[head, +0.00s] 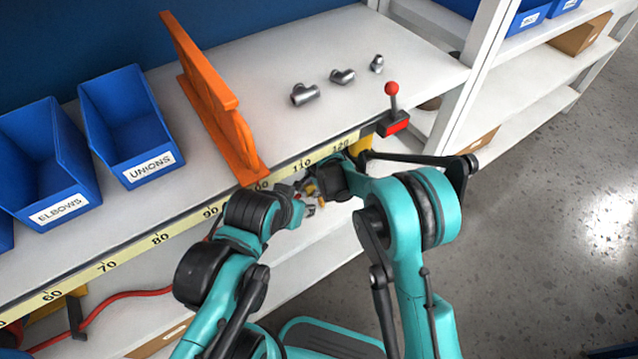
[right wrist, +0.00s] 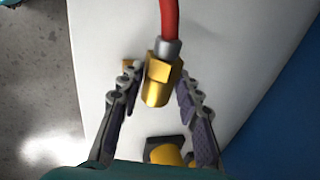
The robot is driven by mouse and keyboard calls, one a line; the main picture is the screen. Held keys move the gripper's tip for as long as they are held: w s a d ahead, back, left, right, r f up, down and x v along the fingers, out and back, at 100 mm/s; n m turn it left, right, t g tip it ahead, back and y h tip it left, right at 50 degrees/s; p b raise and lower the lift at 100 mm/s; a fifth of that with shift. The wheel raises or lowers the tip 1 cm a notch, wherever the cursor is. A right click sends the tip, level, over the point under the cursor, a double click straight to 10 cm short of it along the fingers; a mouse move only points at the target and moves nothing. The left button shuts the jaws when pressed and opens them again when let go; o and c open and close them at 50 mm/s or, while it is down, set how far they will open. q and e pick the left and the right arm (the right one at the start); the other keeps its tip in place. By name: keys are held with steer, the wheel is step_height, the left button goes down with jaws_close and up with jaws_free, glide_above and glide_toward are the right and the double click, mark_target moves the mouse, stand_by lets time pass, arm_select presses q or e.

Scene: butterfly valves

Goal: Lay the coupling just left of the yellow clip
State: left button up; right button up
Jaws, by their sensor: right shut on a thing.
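The brass coupling (right wrist: 157,82) on the end of a red hose (right wrist: 169,20) sits between the fingers of my right gripper (right wrist: 160,85), which is shut on it over a white surface. In the right wrist view a yellow clip with a dark base (right wrist: 166,154) shows at the bottom, partly cut off. In the head view a yellow piece (head: 362,143) shows under the shelf's front edge. My right gripper (head: 312,187) reaches in below that edge, where the coupling is mostly hidden. My left gripper (head: 306,203) is close beside it; its fingers are too small to read.
An orange upright frame (head: 212,100) stands on the shelf, with several blue bins (head: 130,125) left of it. Grey pipe fittings (head: 305,94) lie to its right. A red-knobbed lever (head: 393,105) stands at the right corner. A numbered yellow tape (head: 160,238) lines the edge.

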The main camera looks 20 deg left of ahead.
steer(key=shift+s+a+b, duration=0.2)
steer(key=shift+s+a, duration=0.85)
steer(key=shift+s, duration=0.25)
steer(key=shift+s+a+b, duration=0.15)
steer(key=shift+s+a, duration=0.85)
steer(key=shift+s, duration=0.25)
steer(key=shift+s+a, duration=0.35)
steer(key=shift+s, duration=0.2)
steer(key=shift+f, duration=0.1)
steer(key=shift+f+b, duration=1.15)
steer(key=shift+f, duration=0.2)
steer(key=shift+f+b, duration=0.9)
steer(key=shift+f, duration=0.65)
steer(key=o, duration=1.2)
